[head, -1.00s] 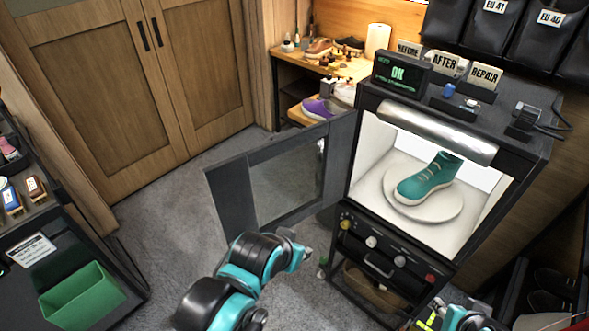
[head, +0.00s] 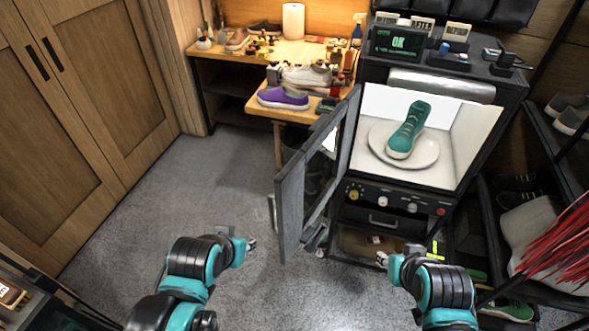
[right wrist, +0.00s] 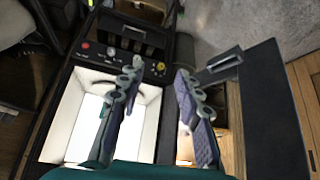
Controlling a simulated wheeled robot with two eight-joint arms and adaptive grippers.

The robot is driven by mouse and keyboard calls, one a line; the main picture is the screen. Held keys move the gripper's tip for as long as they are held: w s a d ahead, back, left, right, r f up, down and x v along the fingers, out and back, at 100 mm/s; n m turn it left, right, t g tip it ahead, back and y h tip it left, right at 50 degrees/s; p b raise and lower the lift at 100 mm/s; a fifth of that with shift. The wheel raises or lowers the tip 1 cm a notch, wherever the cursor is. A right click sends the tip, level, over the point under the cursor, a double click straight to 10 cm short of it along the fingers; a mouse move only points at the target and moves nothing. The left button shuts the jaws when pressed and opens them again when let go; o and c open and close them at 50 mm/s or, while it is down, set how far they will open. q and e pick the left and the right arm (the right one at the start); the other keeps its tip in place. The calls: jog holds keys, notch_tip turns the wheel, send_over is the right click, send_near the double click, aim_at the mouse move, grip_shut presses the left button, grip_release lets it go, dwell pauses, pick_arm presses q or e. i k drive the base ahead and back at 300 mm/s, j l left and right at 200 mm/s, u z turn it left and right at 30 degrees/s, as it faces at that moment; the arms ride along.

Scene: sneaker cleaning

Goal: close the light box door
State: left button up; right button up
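The light box (head: 449,136) stands right of centre in the head view, its lit white inside exposed. Its dark framed door (head: 290,214) stands open from the box's left side, toward me. A teal sneaker (head: 409,128) rests on the round white turntable (head: 431,152) inside. My left gripper (head: 250,243) is low, left of the door and apart from it; its finger state is too small to tell. My right gripper (head: 382,258) is low in front of the box. In the right wrist view its fingers (right wrist: 157,72) are apart and empty, with the door (right wrist: 268,115) to the right.
A wooden workbench (head: 245,50) with shoes and bottles stands behind the door. A dark shoe rack (head: 555,150) is right of the box, with red bristles (head: 560,235) near it. Grey floor (head: 190,190) lies open on the left. A dark unit (head: 40,300) fills the lower left corner.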

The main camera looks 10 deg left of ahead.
aim_at(292, 230)
jog(key=i+j+z, duration=0.25)
jog(key=j+z, duration=0.3)
jog(key=j, duration=0.15)
jog(key=i+j+z, duration=0.25)
jog(key=j, duration=0.15)
jog(key=i+j+z, duration=0.1)
jog(key=j+z, duration=0.4)
jog(key=k+l+u, duration=0.25)
jog(key=k+u, duration=0.2)
jog(key=k+l+u, duration=0.1)
jog(key=k+u, duration=0.35)
jog(key=i, duration=0.4)
